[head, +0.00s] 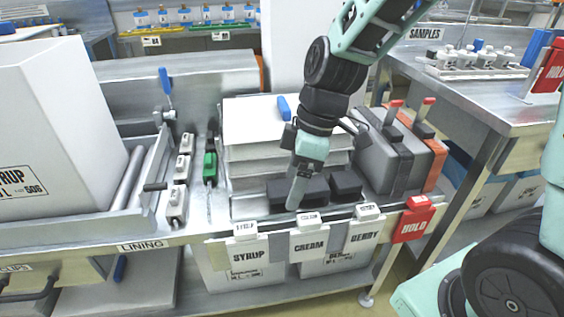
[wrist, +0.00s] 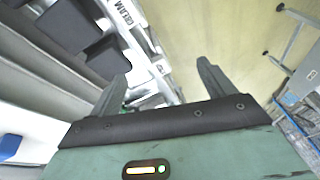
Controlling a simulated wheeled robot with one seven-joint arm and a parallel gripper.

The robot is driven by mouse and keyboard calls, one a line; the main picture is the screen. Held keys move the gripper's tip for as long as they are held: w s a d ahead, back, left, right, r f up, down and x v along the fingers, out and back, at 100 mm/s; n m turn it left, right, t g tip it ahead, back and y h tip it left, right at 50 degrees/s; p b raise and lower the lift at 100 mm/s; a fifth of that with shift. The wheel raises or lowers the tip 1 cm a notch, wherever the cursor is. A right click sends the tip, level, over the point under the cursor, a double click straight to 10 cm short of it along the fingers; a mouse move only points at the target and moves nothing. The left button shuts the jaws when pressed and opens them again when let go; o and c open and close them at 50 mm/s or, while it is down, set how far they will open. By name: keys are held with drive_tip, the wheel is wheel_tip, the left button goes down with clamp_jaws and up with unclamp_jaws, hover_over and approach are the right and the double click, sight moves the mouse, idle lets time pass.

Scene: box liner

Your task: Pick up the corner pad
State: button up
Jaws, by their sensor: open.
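Dark block-shaped pads lie in the tray at the front of the bench, and I take them to be the corner pads. One dark pad (head: 346,184) sits right of my gripper (head: 297,192), and another (head: 315,189) is partly hidden behind the fingers. In the wrist view two dark pads (wrist: 68,27) (wrist: 108,57) show at the upper left, outside the jaws. My gripper (wrist: 158,82) is open with nothing between its fingers. It points down at the tray's front edge; I cannot tell whether it touches a pad.
Stacked white sheets (head: 265,125) stand behind the pads. Grey blocks with dark straps (head: 385,155) stand to the right. A large white box (head: 60,130) stands left.

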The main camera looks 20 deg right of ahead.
drive_tip(key=w+d+r+n+t+y+p, duration=0.1)
drive_tip(key=w+d+r+n+p, duration=0.1)
drive_tip(key=w+d+r+p, duration=0.45)
drive_tip(key=b, duration=0.3)
approach(282, 187)
drive_tip(key=shift+n, duration=0.4)
drive_tip(key=x, duration=1)
drive_tip(key=shift+f, duration=0.1)
drive_tip(key=c, duration=1.1)
